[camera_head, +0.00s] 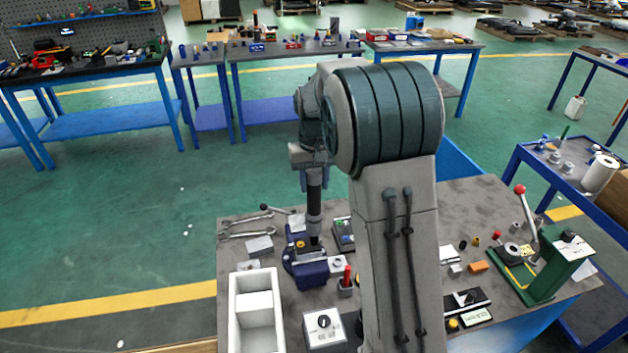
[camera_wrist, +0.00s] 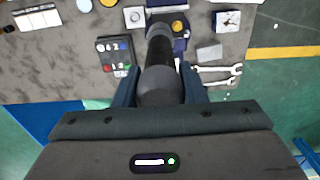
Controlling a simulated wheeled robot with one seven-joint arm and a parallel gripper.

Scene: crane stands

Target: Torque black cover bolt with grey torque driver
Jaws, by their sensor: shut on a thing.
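My gripper (camera_head: 312,170) is shut on the torque driver (camera_head: 314,208), a dark grey cylinder held upright, pointing down. In the wrist view the driver (camera_wrist: 160,70) stands between the two fingers of my gripper (camera_wrist: 160,92). Its lower end is over the blue vise (camera_head: 306,274) on the grey workbench. The vise also shows at the top of the wrist view (camera_wrist: 180,43), partly behind the driver. The black cover and its bolt cannot be made out clearly under the driver, and I cannot tell whether the tip touches the bolt.
The workbench (camera_head: 470,208) also carries wrenches (camera_head: 250,229), a white tray (camera_head: 238,316), a white dial box (camera_head: 324,329) and a small button box (camera_head: 343,236). A green press with a red-knobbed lever (camera_head: 545,265) stands at the right. My arm hides the bench's middle.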

